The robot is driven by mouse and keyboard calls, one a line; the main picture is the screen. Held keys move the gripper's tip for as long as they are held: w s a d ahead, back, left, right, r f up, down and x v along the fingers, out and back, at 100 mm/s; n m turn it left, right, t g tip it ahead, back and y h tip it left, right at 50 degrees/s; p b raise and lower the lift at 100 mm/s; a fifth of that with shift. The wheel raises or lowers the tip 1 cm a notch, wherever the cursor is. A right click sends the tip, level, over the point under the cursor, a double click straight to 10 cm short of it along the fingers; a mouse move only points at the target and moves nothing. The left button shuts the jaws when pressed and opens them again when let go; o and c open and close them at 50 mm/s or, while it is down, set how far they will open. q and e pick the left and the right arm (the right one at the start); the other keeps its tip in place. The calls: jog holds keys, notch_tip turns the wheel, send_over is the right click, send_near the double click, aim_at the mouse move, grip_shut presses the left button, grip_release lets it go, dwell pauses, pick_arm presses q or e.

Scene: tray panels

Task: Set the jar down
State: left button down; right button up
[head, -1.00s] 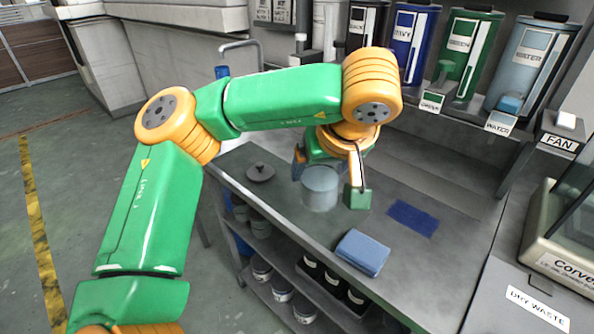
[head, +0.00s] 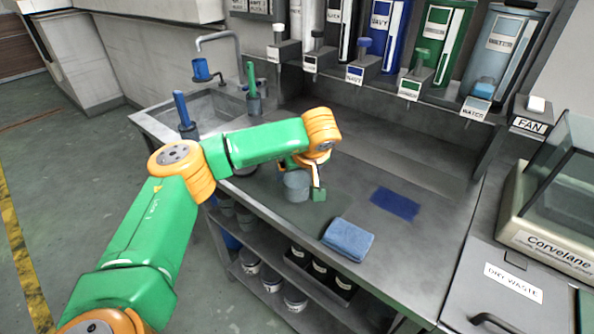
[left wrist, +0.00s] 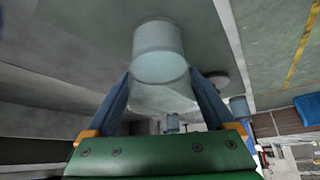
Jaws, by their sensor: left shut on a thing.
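The jar (head: 296,187) is a pale grey-blue cylinder, upright over the grey worktop (head: 300,228). My left gripper (head: 303,180) is shut on it, seen partly behind my own wrist. In the left wrist view the jar (left wrist: 160,52) sits between the tips of the two blue fingers (left wrist: 160,76). I cannot tell whether its base touches the worktop. A flat blue patch (head: 396,203) lies on the worktop to the right of the jar. My right gripper is not in view.
A folded blue cloth (head: 347,240) lies at the worktop's front edge. A sink (head: 205,108) is at the back left. Labelled dispensers (head: 442,45) line the back. A glass-sided case (head: 560,200) stands at right. A round lid (left wrist: 218,78) shows in the left wrist view.

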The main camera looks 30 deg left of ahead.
pick_arm(q)
grip_release()
jog(key=shift+f, duration=0.1)
jog(key=shift+s+d+r, duration=0.1)
jog(key=shift+r, duration=0.25)
jog(key=v, duration=1.1)
jog(key=shift+s+r, duration=0.2)
jog(key=shift+r, duration=0.1)
jog(key=shift+d, duration=0.15)
